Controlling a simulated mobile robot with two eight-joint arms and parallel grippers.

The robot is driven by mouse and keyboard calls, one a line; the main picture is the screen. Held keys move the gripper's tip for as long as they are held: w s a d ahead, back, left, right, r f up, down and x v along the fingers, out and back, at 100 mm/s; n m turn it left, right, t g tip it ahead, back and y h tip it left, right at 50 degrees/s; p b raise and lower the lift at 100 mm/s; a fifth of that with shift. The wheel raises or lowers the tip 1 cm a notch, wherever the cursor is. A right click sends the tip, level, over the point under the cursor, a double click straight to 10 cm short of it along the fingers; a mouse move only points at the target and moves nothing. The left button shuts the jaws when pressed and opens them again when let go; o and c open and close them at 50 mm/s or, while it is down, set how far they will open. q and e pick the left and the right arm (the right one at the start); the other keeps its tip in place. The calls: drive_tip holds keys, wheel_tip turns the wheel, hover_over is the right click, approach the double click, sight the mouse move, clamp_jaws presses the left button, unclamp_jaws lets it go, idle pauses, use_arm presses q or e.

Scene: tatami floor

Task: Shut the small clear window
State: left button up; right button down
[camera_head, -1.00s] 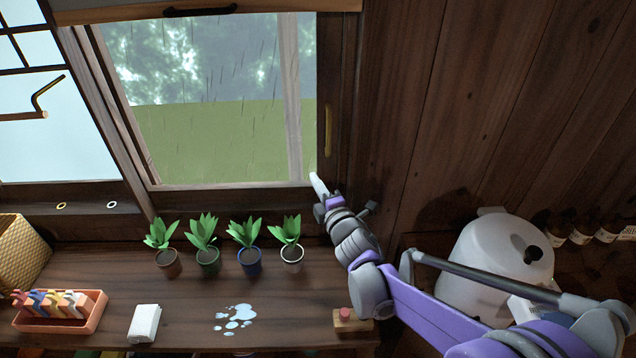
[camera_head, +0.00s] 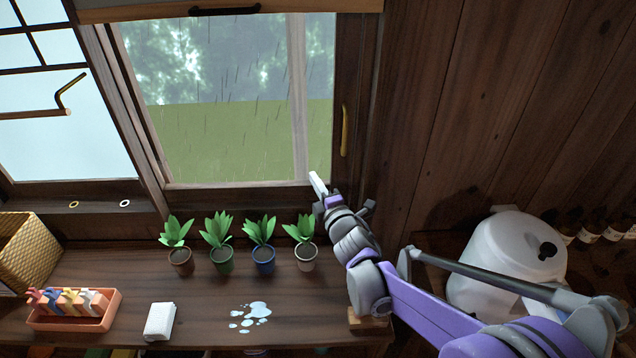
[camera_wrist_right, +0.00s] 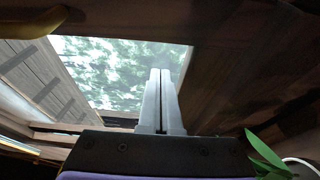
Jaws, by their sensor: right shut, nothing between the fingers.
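The clear window (camera_head: 225,120) fills the upper left middle of the head view, in a dark wooden frame with rain and green outside. A pale vertical bar (camera_head: 297,90) stands near its right side. A gold handle (camera_head: 345,130) is on the wooden upright right of the glass; a yellow bar, likely this handle, shows top left in the wrist view (camera_wrist_right: 30,22). A black handle (camera_head: 225,10) is on the wooden piece above. My right gripper (camera_head: 317,182) is shut and empty, at the window's lower right corner, below and left of the gold handle. Contact is unclear. My left gripper is out of view.
Several potted plants (camera_head: 262,245) line the counter (camera_head: 200,320) under the window, the rightmost close below my right gripper. A puddle (camera_head: 250,314), a white block (camera_head: 160,320), an orange tray (camera_head: 70,323) and a basket (camera_head: 28,255) are further left. A white pot (camera_head: 500,260) stands right.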

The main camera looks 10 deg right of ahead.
use_arm(q)
drive_tip(key=shift+s+f+b, duration=0.1)
drive_tip(key=shift+f+b, duration=0.25)
drive_tip(key=shift+f, duration=0.05)
use_arm(e)
drive_tip(key=s+d, duration=0.2)
drive_tip(key=s, duration=0.8)
drive_tip(key=s+d+f+m+g+h+p, duration=0.3)
drive_tip(key=s+d+m+g+h, duration=0.3)
drive_tip(key=s+m, duration=0.6)
use_arm(q)
drive_tip(key=r+p, duration=0.1)
drive_tip(key=r, duration=0.1)
drive_tip(key=w+r, duration=0.1)
drive_tip(key=r, duration=0.2)
drive_tip(key=shift+w+a+r+p, duration=0.1)
drive_tip(key=shift+w+r+p, duration=0.05)
drive_tip(key=shift+r+p, duration=0.25)
use_arm(e)
drive_tip(key=s+a+f+m+g+y, duration=0.1)
drive_tip(key=s+f+m+g, duration=0.2)
drive_tip(key=s, duration=0.4)
drive_tip(key=s+a+f+m+g+y, duration=0.1)
drive_tip(key=s+f+m+g, duration=0.1)
drive_tip(key=s+m, duration=0.3)
drive_tip(key=shift+s+f+g+y, duration=0.35)
drive_tip(key=shift+s+g, duration=0.25)
drive_tip(key=shift+s, duration=0.5)
drive_tip(key=c, duration=1.6)
unclamp_jaws()
